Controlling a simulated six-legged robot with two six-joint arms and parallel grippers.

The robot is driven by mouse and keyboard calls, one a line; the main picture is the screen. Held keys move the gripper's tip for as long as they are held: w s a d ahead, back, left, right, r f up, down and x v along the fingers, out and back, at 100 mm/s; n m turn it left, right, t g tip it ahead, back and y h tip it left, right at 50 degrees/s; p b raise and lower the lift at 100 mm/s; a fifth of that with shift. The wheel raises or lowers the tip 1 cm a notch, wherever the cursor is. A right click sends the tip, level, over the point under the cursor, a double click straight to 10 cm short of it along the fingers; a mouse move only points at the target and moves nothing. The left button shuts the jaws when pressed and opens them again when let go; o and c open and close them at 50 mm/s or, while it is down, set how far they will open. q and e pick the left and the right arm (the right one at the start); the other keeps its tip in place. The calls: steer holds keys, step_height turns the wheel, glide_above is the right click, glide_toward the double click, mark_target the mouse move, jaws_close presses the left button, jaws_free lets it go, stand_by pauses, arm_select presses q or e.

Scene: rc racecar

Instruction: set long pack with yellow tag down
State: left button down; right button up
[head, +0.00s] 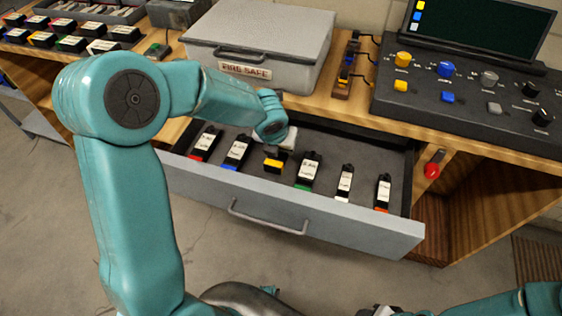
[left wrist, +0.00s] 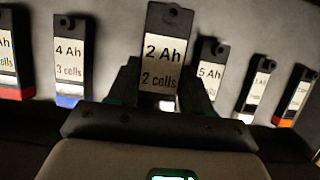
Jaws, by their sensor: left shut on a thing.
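The long pack with the yellow tag (head: 273,164) is in the open drawer, in the row between the blue-tagged and green-tagged packs. In the left wrist view the pack (left wrist: 163,50) reads "2 Ah 2 cells" and stands between my fingers. My left gripper (head: 275,152) is shut on it from above, hiding its upper part in the head view. The pack looks slightly raised compared with its neighbours; whether it touches the drawer floor is unclear. My right arm shows at the bottom right, its gripper (head: 380,312) cut off by the edge.
The drawer (head: 290,205) also holds packs with red (head: 203,143), blue (head: 235,152), green (head: 308,170), white (head: 344,182) and orange (head: 383,192) tags. A grey fire safe (head: 260,45) and a control console (head: 470,100) stand on the bench behind. A red-handled item (head: 433,165) is right of the drawer.

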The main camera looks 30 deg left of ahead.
mark_target(280, 158)
arm_select(q)
steer(key=shift+f+b, duration=0.3)
steer(key=shift+f, duration=0.6)
step_height(280, 158, down, 4)
steer(key=shift+w+r+b, duration=0.1)
steer(key=shift+r+b, duration=0.05)
steer(key=shift+b, duration=0.75)
steer(key=shift+s+r, duration=0.15)
steer(key=shift+s, duration=0.05)
steer(key=shift+c, duration=2.4)
jaws_free()
steer(key=shift+w+f, duration=0.1)
steer(key=shift+f, duration=0.1)
steer(key=shift+r, duration=0.1)
